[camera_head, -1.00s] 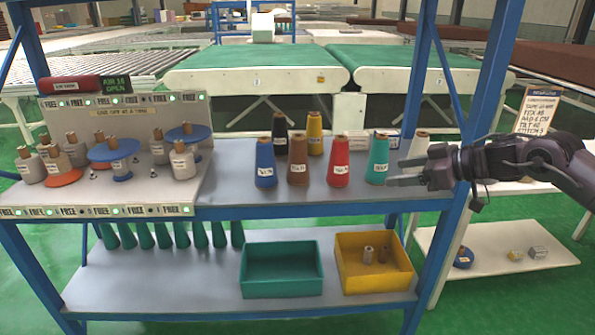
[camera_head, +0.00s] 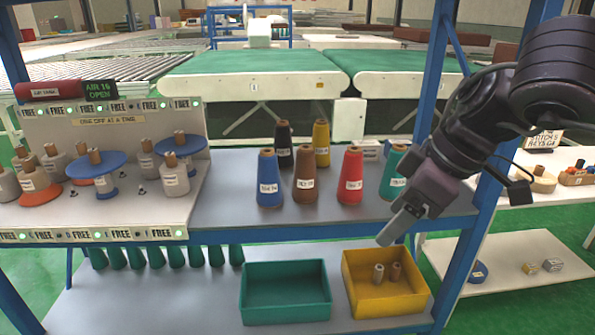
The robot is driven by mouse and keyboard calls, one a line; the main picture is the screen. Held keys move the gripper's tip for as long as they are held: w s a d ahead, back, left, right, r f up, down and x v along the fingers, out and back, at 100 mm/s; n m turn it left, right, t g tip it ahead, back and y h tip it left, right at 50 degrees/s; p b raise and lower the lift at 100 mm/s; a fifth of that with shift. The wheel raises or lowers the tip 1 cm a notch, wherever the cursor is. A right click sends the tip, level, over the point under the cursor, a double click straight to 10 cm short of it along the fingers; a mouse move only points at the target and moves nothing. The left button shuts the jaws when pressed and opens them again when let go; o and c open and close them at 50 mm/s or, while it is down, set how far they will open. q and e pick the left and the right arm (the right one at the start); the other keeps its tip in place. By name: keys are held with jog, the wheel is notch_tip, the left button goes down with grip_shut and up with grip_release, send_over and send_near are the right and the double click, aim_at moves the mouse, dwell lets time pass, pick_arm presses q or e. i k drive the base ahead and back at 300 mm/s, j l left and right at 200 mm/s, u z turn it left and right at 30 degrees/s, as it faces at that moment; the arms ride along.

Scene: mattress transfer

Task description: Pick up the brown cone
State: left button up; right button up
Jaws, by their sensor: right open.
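The brown cone (camera_head: 305,177) stands upright on the shelf's upper board with a white label on its front. The blue cone (camera_head: 268,180) is to its left, the red cone (camera_head: 351,177) to its right, and a black cone (camera_head: 284,147) behind it. My right gripper (camera_head: 393,232) is open, pointing down and left at the front edge of the board, right of the red cone and apart from the brown cone. The arm partly hides the teal cone (camera_head: 392,178). My left gripper is out of view.
A yellow cone (camera_head: 321,145) stands at the back. A rack with spools (camera_head: 96,172) fills the left. Below are a green bin (camera_head: 285,308) and a yellow bin (camera_head: 407,312) with small pieces. A blue post (camera_head: 434,75) rises at the right.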

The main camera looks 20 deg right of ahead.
aim_at(305, 188)
jog(key=i, duration=1.15)
